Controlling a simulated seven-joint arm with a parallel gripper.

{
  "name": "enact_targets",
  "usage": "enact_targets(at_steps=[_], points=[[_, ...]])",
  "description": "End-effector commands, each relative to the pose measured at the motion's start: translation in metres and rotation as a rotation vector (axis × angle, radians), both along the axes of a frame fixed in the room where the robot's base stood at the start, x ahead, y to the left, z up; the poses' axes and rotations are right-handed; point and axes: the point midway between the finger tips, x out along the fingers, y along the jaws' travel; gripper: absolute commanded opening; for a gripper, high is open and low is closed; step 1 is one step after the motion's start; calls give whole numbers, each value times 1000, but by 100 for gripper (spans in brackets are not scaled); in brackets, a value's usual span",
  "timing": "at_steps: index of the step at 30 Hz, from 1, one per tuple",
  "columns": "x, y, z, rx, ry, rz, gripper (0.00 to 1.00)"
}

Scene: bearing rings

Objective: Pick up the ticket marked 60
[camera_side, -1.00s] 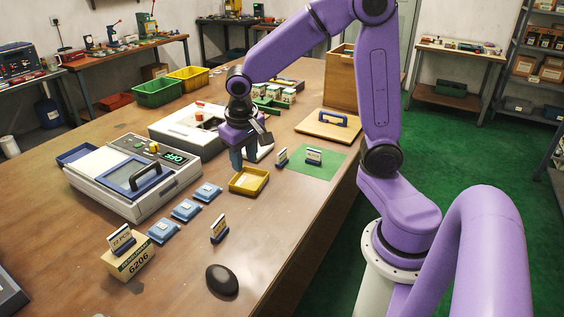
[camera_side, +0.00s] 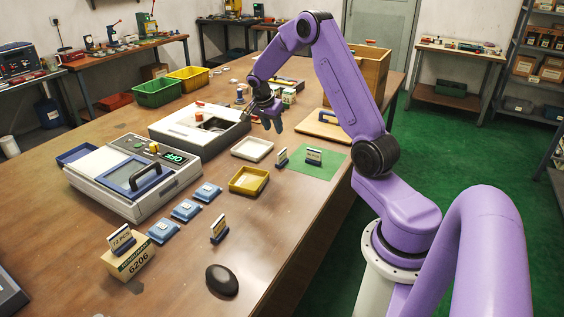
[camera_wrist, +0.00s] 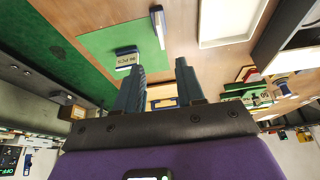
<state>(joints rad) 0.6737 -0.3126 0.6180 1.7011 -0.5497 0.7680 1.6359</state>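Several tickets stand upright in dark blue holders. One ticket (camera_side: 314,155) stands on the green mat, and it also shows in the wrist view (camera_wrist: 127,58); its print is too small to read surely. Another ticket (camera_side: 282,156) stands at the mat's left edge, seen from its narrow side in the wrist view (camera_wrist: 157,22). A third ticket (camera_side: 218,229) stands alone nearer the front, its number unreadable. A ticket reading 72 PCS (camera_side: 120,238) sits on the 6206 box. My gripper (camera_side: 273,124) is open and empty above the table, beyond the mat; its fingers (camera_wrist: 160,65) are apart.
A white tray (camera_side: 252,149) and a yellow tray (camera_side: 248,181) lie left of the mat (camera_side: 323,171). A white machine (camera_side: 180,130) stands left of my gripper. A wooden board with a blue handle (camera_side: 318,130) lies beyond the mat. A black oval object (camera_side: 222,280) lies in front.

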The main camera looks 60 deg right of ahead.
Motion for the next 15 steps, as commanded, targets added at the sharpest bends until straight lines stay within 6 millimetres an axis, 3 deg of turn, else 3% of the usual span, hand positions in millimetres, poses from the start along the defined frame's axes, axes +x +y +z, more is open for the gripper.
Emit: enact_targets(at_steps=[15], points=[[-2,-35,-86,1,3,3,38]])
